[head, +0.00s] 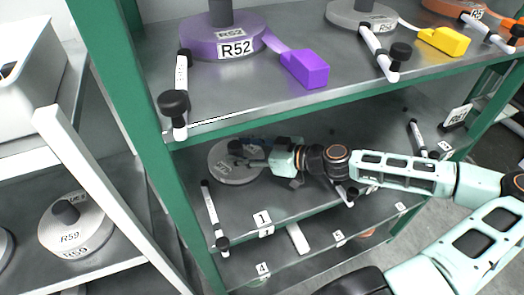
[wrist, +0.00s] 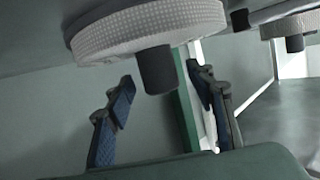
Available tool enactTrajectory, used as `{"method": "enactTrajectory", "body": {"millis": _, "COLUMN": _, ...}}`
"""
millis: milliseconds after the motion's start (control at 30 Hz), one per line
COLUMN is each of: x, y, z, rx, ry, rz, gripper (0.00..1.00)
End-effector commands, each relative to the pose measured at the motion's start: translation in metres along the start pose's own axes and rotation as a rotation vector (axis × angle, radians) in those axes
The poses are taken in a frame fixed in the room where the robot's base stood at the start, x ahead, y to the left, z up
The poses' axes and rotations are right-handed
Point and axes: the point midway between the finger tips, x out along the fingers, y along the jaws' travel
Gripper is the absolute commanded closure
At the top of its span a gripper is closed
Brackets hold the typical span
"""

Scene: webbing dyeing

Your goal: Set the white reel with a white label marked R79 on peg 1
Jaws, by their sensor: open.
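A whitish-grey reel (head: 234,173) lies flat on the lower shelf behind the tag marked 1 (head: 263,222). Its label is too small to read, and any peg under it is hidden. In the wrist view, which appears upside down, the pale textured reel (wrist: 150,28) shows its dark hub (wrist: 157,70) pointing down in the picture. My gripper (head: 250,156) is at this reel's hub in the head view. In the wrist view my gripper's fingers (wrist: 164,92) stand apart on either side of the hub, with gaps showing. It is open.
The upper shelf (head: 270,100) runs above my arm, with a purple reel marked R52 (head: 210,40), a grey reel (head: 352,16) and an orange reel. A white bar with black knobs (head: 211,208) stands left of tag 1. Another white reel, seemingly R59 (head: 72,228), sits on the left rack.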

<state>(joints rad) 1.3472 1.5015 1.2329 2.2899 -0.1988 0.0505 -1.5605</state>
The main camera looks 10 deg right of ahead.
Motion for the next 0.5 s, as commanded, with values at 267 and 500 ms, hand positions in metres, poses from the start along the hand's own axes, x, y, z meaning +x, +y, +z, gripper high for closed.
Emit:
{"method": "enactTrajectory", "body": {"millis": 267, "x": -0.05, "y": 0.002, "z": 0.0, "rx": 0.001, "ry": 0.0, "rz": 0.007, "gripper": 0.5}}
{"method": "enactTrajectory", "body": {"millis": 500, "x": -0.084, "y": 0.001, "z": 0.0, "rx": -0.002, "ry": 0.0, "rz": 0.005, "gripper": 0.5}}
